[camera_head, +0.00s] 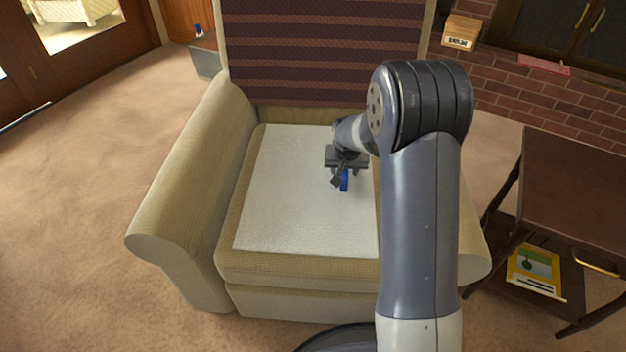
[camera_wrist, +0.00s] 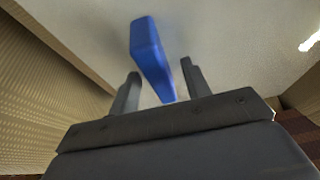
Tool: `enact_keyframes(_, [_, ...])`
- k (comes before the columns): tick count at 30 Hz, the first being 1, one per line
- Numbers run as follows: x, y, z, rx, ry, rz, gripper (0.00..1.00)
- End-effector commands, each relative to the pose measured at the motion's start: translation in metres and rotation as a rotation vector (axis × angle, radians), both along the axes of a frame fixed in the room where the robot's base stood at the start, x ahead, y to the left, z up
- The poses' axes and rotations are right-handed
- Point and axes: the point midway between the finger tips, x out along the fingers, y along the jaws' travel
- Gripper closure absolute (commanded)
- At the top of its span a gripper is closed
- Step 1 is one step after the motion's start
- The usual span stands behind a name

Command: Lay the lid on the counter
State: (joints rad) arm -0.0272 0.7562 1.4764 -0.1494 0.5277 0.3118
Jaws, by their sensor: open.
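A small blue block-like object (camera_head: 345,180) shows at my gripper (camera_head: 340,178), over the white seat of the armchair. In the wrist view the blue object (camera_wrist: 148,45) lies between and beyond the two dark fingers of my gripper (camera_wrist: 160,68). The fingers are apart, with gaps visible on both sides of it. I cannot tell whether the object rests on the seat or whether it is the lid. I see no clear lid and no counter.
The beige armchair (camera_head: 180,170) has raised arms and a striped back (camera_head: 320,50). A dark side table (camera_head: 580,185) stands at right, with a yellow book (camera_head: 535,268) on its lower shelf. Open carpet (camera_head: 90,180) lies at left. A grey box (camera_head: 206,58) stands behind.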

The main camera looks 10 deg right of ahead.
Motion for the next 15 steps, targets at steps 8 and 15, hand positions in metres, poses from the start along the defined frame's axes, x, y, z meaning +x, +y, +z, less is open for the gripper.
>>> enact_keyframes(8, [-0.0002,0.0000,-0.0041,0.000,0.000,0.000,0.55])
enact_keyframes(15, [-0.0003,0.0000,-0.0049,0.000,0.000,0.000,0.55])
